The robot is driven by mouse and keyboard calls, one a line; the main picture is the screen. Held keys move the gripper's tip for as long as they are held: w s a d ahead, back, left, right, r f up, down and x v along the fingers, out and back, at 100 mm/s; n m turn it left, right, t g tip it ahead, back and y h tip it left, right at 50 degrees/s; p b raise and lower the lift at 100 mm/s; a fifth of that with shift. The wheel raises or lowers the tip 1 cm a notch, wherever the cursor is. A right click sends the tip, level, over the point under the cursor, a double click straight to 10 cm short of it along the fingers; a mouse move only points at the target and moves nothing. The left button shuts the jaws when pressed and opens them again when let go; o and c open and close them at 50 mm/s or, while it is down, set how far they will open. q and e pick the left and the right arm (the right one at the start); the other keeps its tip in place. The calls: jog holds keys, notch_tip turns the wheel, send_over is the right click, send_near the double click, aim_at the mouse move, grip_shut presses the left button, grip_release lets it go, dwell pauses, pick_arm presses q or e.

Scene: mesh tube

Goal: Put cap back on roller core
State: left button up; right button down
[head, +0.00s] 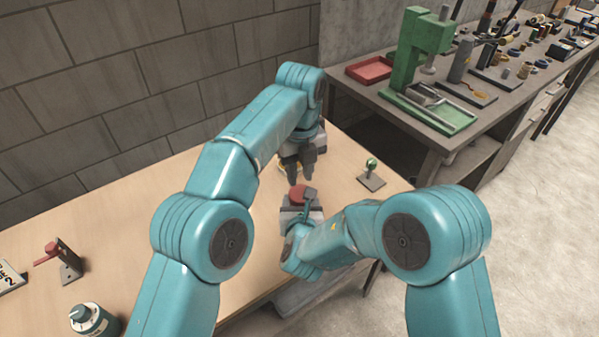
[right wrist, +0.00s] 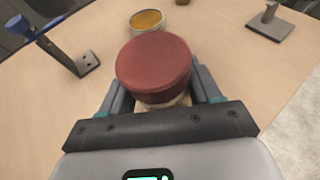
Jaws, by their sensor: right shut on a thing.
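My right gripper (right wrist: 165,98) is shut on a red round piece (right wrist: 153,62), with its fingers on both sides. A strip of something pale shows under the red piece; I cannot tell whether they are joined. The red piece also shows in the head view (head: 298,192), just above the right gripper (head: 302,214). My left gripper (head: 300,172) points down beyond the red piece, with its fingers apart and nothing seen between them. No roller core can be made out for certain.
A shallow tin with orange contents (right wrist: 147,20) lies beyond the red piece. A bracket with a blue-ended rod (right wrist: 68,55) stands left in the wrist view. A small stand with a green ball (head: 371,165) is at the right.

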pick_arm(q)
jog(key=o, duration=0.5)
jog(key=shift+d+r, duration=0.15)
jog(key=shift+r, duration=0.3)
jog(key=o, duration=0.5)
jog(key=r+n, duration=0.1)
jog(key=r, duration=0.1)
jog(key=d+r+n+t+h, duration=0.1)
jog(key=shift+s+d+r, duration=0.1)
jog(key=shift+d+r, duration=0.05)
jog(key=shift+r, duration=0.2)
pick_arm(e)
jog(key=shift+s, duration=0.1)
pick_arm(q)
jog(key=n, duration=0.9)
jog(key=s+n+t, duration=0.1)
jog(key=n, duration=0.9)
jog(key=s+a+n+t+y, duration=0.1)
jog(key=n, duration=0.9)
jog(key=shift+s+a+r, duration=0.1)
jog(key=shift+s+r, duration=0.15)
